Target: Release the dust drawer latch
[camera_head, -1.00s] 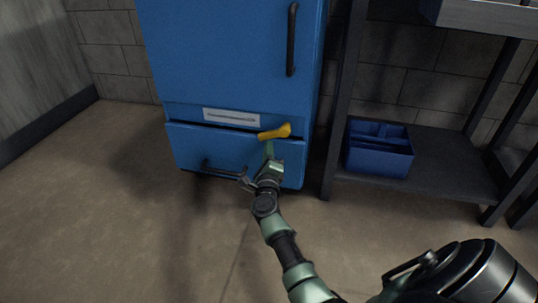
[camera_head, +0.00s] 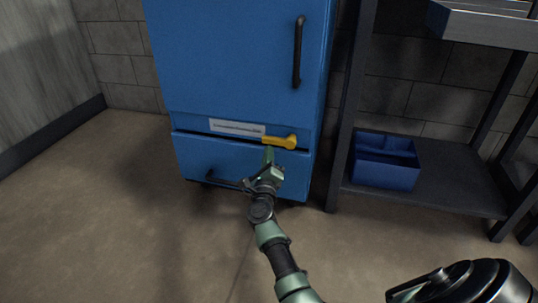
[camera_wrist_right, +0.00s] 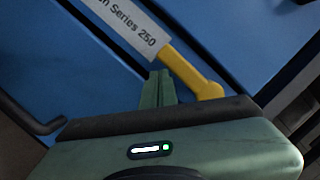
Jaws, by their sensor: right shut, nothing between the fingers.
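The yellow dust drawer latch (camera_head: 279,141) is on the front of the blue cabinet, just right of the white label. Its lever points left from a round knob and lies roughly in line with the label. The blue drawer (camera_head: 235,163) sits below it, with a dark gap along its top edge. My right gripper (camera_head: 268,155) is shut and empty, its fingertips just below the lever's left part. In the right wrist view the shut fingers (camera_wrist_right: 158,88) are close beside the latch (camera_wrist_right: 192,72); contact is unclear. My left gripper is not in view.
A black drawer handle (camera_head: 222,182) is left of my right gripper. A tall black door handle (camera_head: 298,50) is above. A dark shelf rack (camera_head: 450,190) with a blue bin (camera_head: 386,172) stands at right. The floor at left is clear.

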